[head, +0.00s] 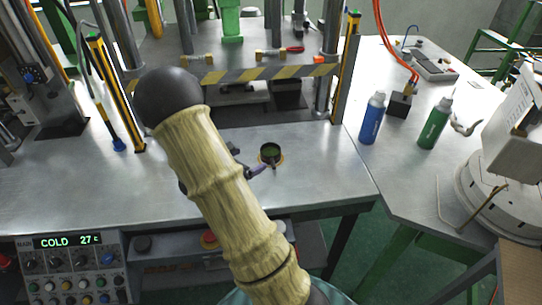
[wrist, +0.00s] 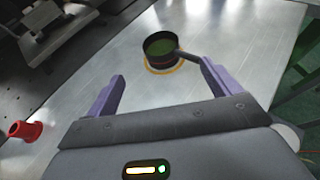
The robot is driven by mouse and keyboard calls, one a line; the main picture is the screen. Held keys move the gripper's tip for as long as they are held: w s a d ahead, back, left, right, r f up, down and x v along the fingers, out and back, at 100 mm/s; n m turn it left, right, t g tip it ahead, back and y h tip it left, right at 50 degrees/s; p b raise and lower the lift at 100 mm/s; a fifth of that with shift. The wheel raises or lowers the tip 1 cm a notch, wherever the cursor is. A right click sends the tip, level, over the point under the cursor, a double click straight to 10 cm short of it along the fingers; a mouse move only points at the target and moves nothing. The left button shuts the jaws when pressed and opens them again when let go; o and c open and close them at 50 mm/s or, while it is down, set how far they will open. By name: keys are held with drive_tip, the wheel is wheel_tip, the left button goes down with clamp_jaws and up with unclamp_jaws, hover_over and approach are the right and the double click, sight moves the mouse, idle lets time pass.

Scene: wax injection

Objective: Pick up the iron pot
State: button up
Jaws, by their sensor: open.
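The iron pot (head: 270,152) is small, round and dark, with green contents and a short handle. It stands upright on the metal table, on a yellowish ring, in the head view. In the wrist view the pot (wrist: 161,46) is ahead of my gripper (wrist: 162,88), beyond the gap between the fingers, and its handle points toward the right finger. My gripper has two purple fingers, spread open with nothing between them. In the head view my arm hides part of the table, and only a little of the gripper (head: 257,168) shows, just left of the pot.
A press with a striped bar (head: 262,73) stands behind the pot. A blue bottle (head: 373,118) and a green bottle (head: 434,124) stand on the table at right. A red knob (wrist: 25,130) shows at left in the wrist view. The metal surface right of the pot is clear.

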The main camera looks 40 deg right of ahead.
approach(276, 148)
drive_tip(key=shift+w+d+f+p, duration=0.15)
drive_tip(key=shift+d+f+p, duration=0.1)
drive_tip(key=shift+p, duration=0.2)
drive_tip(key=shift+d, duration=0.1)
drive_tip(key=p+x, duration=0.1)
drive_tip(key=x, duration=0.3)
drive_tip(key=shift+d, duration=0.2)
drive_tip(key=shift+w+d+f, duration=0.2)
drive_tip(key=shift+d+f, duration=0.05)
drive_tip(key=shift+d, duration=0.05)
drive_tip(key=shift+s, duration=0.25)
